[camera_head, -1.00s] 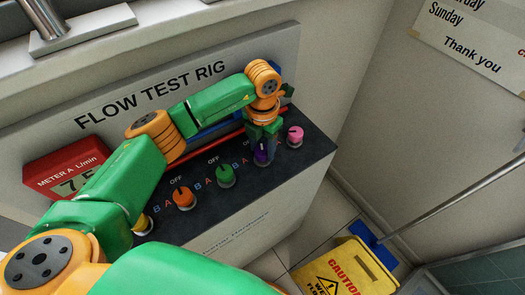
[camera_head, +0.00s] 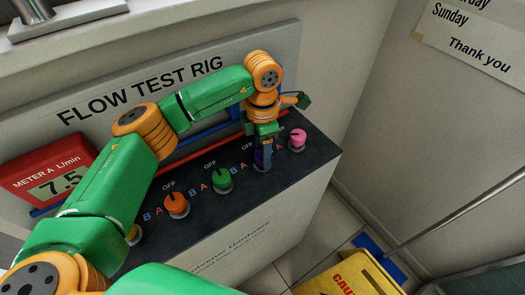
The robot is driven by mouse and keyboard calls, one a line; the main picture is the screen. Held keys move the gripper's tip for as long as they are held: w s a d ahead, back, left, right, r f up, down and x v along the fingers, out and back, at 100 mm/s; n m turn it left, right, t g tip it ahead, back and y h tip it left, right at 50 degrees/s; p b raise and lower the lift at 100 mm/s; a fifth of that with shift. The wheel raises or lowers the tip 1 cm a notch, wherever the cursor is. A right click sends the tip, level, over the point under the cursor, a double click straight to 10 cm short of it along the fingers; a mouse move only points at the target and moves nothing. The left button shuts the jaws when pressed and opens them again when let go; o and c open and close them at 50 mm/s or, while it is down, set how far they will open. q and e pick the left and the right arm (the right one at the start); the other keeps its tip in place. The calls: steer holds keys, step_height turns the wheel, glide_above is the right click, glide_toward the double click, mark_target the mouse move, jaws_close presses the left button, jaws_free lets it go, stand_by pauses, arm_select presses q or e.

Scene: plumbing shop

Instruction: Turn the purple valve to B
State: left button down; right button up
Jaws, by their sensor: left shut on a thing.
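The purple valve (camera_head: 262,158) is a small knob on the dark top panel of the flow test rig (camera_head: 220,258), between the green and pink knobs. My left gripper (camera_head: 264,146) points down over it and is shut on it, hiding most of the knob. Which mark its pointer faces cannot be seen. My right gripper is not in view.
A green knob (camera_head: 222,180) and an orange knob (camera_head: 176,205) stand to the left, a pink knob (camera_head: 298,138) close to the right. A red meter (camera_head: 50,177) reads 7.5. A yellow caution bucket (camera_head: 350,278) with a mop handle (camera_head: 455,215) stands at lower right.

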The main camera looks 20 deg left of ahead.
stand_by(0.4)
arm_select(q)
steer(key=shift+c, duration=1.4)
jaws_free()
step_height(320, 180, up, 7)
steer(key=shift+f+b, duration=0.15)
steer(key=shift+b, duration=0.65)
steer(key=shift+r, duration=0.3)
